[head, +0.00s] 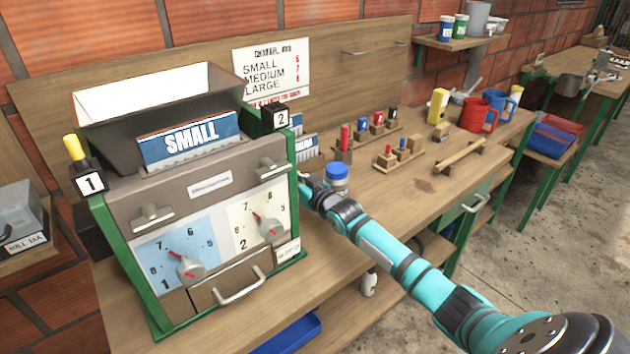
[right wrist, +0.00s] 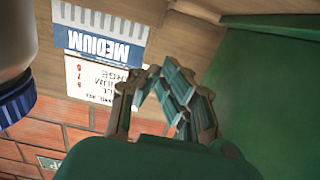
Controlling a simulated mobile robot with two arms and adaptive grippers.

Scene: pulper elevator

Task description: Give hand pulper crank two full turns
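The pulper (head: 190,200), a grey and green box with a hopper (head: 150,105) and two numbered dials (head: 188,268), stands on the bench at left. No crank can be made out; any crank on its right side is hidden from the head. My right gripper (head: 304,186) is beside the pulper's right edge, partly hidden by it. In the right wrist view my right gripper (right wrist: 160,72) has its fingertips together with nothing visible between them, in front of the green side panel (right wrist: 275,90). My left gripper is not in view.
A blue-lidded jar (head: 337,176) stands close by my right wrist, and a MEDIUM card (right wrist: 100,35) is near. A yellow-tipped lever (head: 76,149) is at the pulper's left.

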